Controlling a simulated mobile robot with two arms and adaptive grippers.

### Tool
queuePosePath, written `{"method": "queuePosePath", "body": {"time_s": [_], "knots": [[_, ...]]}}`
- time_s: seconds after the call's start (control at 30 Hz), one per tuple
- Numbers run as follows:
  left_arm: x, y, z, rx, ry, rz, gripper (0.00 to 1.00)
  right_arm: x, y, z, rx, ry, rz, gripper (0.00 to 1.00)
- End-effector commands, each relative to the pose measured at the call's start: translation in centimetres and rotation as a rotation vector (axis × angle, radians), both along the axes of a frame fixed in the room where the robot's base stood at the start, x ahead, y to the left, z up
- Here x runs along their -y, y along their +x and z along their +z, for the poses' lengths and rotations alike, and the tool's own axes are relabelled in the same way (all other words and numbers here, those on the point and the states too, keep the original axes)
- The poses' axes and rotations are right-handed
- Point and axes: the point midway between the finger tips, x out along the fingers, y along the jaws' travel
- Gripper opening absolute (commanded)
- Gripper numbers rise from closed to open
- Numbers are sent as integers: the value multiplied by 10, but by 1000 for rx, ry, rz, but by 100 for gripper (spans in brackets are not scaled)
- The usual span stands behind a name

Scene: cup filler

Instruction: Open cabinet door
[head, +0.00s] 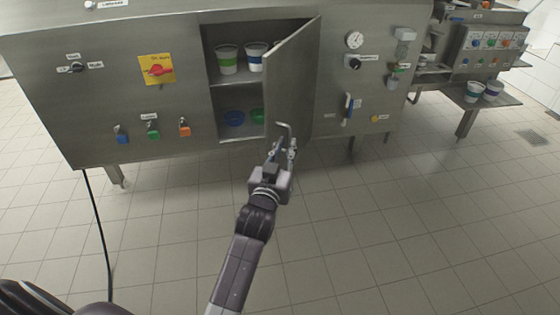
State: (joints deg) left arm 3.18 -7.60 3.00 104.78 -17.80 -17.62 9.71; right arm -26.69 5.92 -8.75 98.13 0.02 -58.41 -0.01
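The grey metal cabinet door (296,75) stands partly open in the head view. Its hinge side is on the right and its free edge swings out toward me. A thin bent metal handle (286,127) sits low on the door. My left gripper (283,146) is just below and at the handle, with its two fingers visibly apart. I cannot tell whether the fingers touch the handle. My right gripper is not in view.
Inside the cabinet, cups (227,60) stand on the upper shelf, with blue and green bowls below. The front panel (105,85) carries a red switch (157,69), padlocks (153,129) and a gauge (355,40). A side shelf (512,97) holds two cups. The tiled floor (400,220) is clear.

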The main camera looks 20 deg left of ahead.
Motion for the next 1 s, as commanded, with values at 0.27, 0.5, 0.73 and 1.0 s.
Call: {"method": "queuePosePath", "body": {"time_s": [0.27, 0.5, 0.73, 1.0], "knots": [[8, -56, -1, -3, 0, 0, 15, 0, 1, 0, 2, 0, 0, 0], [12, -80, 0, 0, 0, -1, 15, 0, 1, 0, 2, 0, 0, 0], [12, -83, 0, 0, 1, 0, 15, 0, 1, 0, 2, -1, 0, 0], [5, -83, -6, -6, -35, -3, 0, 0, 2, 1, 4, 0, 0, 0]]}}
